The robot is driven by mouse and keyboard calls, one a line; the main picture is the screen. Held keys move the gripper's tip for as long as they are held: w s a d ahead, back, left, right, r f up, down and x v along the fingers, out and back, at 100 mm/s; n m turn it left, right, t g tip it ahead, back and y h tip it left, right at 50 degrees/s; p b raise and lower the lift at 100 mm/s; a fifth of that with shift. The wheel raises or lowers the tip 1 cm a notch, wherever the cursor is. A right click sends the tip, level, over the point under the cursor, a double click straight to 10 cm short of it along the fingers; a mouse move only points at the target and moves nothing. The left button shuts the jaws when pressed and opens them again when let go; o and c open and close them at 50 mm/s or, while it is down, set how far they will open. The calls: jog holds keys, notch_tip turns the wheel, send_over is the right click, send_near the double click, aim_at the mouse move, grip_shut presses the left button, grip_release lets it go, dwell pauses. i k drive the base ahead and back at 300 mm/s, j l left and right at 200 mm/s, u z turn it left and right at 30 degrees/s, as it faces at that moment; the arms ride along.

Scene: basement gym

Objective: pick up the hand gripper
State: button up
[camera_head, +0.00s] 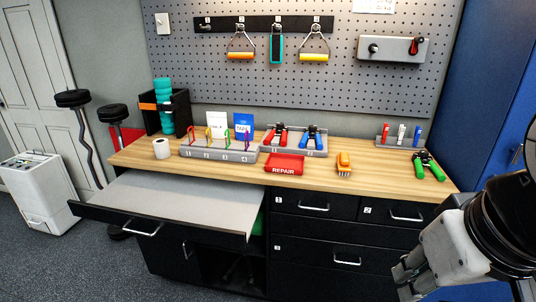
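A hand gripper with green handles (428,166) lies at the right end of the wooden bench top (215,157), outside any tray. Two more hand grippers, one with red handles (276,136) and one with blue handles (312,138), sit side by side in a grey holder (295,151) at the back of the bench. My gripper (408,280) is at the lower right, in front of the drawers and below the bench top, apart from all hand grippers. Its fingers are small and seen at an angle, so its opening is unclear.
A red REPAIR tray (284,165) and an orange brush (344,165) lie near the front edge. A grey holder with markers (399,142) stands behind the green hand gripper. A pull-out shelf (170,205) juts out at left. A blue cabinet (492,80) borders the right.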

aim_at(420, 162)
jog(key=i+l+z, duration=0.4)
jog(key=i, duration=0.5)
jog(key=i+j+z, duration=0.1)
jog(key=i+z, duration=0.3)
jog(key=i, duration=0.55)
